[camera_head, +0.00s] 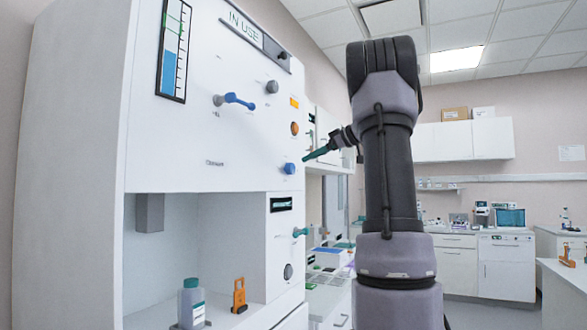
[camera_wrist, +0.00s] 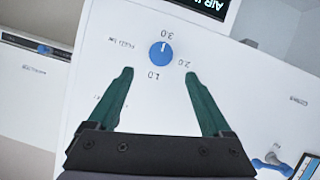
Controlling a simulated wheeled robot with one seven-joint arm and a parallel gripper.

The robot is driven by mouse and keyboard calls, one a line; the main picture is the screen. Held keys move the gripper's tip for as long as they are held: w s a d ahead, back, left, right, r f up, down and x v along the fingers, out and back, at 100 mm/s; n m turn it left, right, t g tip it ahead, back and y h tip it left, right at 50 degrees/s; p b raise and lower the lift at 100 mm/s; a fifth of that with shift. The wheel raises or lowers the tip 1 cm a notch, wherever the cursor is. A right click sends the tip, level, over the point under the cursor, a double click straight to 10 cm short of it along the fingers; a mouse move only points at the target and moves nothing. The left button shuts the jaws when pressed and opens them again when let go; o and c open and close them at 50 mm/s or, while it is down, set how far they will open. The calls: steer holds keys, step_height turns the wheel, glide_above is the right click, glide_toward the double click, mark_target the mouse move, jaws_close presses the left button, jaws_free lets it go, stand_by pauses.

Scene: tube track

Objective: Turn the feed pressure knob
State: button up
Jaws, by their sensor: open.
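The feed pressure knob is a small round blue knob (camera_head: 289,168) low on the right part of the white cabinet front. In the wrist view the knob (camera_wrist: 161,53) has a white mark pointing toward 3.0, with 1.0 and 2.0 also printed around it, all upside down. My gripper (camera_head: 307,157) is close to the panel beside the knob. In the wrist view my gripper (camera_wrist: 159,74) has its green fingers spread, empty, with the knob ahead of and between the tips. The fingers appear apart from the knob.
A blue valve handle (camera_head: 238,101), a grey knob (camera_head: 272,87) and an orange knob (camera_head: 295,128) stick out above. A dark display (camera_head: 281,204) and a teal handle (camera_head: 300,232) sit below. A bottle (camera_head: 191,305) stands in the open bay.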

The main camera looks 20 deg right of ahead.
mark_target(293, 167)
steer(key=x, duration=0.8)
steer(key=shift+w+a+f, duration=0.15)
steer(key=shift+w+a, duration=0.1)
steer(key=shift+w, duration=0.05)
jaws_close()
